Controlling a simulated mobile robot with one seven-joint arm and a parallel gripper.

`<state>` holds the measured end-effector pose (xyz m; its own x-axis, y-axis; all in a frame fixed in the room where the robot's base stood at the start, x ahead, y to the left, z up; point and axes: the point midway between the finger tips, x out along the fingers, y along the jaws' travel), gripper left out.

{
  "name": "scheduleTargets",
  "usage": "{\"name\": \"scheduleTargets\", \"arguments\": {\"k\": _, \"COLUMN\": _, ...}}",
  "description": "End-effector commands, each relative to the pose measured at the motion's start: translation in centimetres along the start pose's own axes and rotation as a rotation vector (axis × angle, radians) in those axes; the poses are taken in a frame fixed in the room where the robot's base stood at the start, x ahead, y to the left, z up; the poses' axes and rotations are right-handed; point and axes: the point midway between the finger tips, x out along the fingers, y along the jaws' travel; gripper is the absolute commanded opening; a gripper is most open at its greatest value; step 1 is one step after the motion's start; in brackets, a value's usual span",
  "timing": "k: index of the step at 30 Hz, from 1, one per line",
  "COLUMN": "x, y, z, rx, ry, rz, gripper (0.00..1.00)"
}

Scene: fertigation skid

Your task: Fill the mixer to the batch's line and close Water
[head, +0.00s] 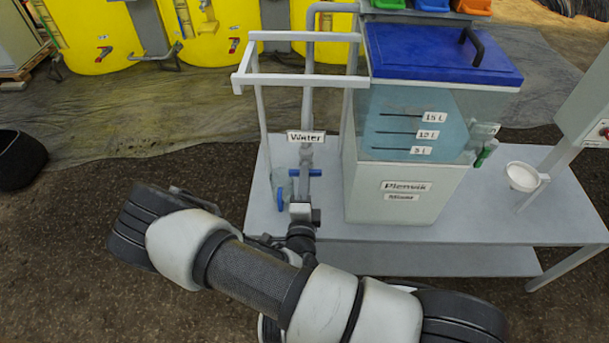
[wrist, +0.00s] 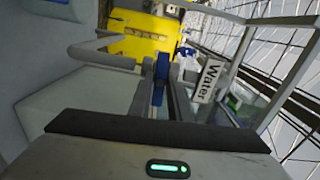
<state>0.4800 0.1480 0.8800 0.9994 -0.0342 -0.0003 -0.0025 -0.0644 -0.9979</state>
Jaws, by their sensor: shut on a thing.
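The Plenwik mixer (head: 405,190) is a pale tank with a blue lid (head: 440,52) and a bluish window marked 15 L, 10 L and 5 L. I cannot tell the liquid level in it surely. The Water label (head: 305,137) hangs on a grey pipe left of the mixer and also shows in the wrist view (wrist: 209,79). Below it is the Water valve with a blue handle (head: 308,172), seen upright in the wrist view (wrist: 161,72). My gripper (head: 302,212) is at this valve, shut on the blue handle; its fingertips are partly hidden.
A white frame (head: 295,80) stands around the pipe. A green-handled tap (head: 486,153) is on the mixer's right side, with a white bowl (head: 522,177) beyond it. The grey bench (head: 440,250) has bare room in front of the mixer. Yellow tanks (head: 225,45) stand behind.

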Motion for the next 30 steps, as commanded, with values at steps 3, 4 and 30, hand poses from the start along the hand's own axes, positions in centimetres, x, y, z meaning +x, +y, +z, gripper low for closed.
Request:
{"name": "scheduleTargets", "arguments": {"k": 3, "x": 0.11, "y": -0.17, "z": -0.01, "rx": 0.048, "ry": 0.000, "rz": -0.003, "gripper": 0.00}}
{"name": "scheduleTargets", "arguments": {"k": 4, "x": 0.11, "y": -0.16, "z": -0.02, "rx": 0.058, "ry": 0.000, "rz": -0.003, "gripper": 0.00}}
{"name": "scheduleTargets", "arguments": {"k": 30, "x": 0.08, "y": -0.09, "z": 0.01, "rx": 0.105, "ry": 0.000, "rz": -0.003, "gripper": 0.33}}
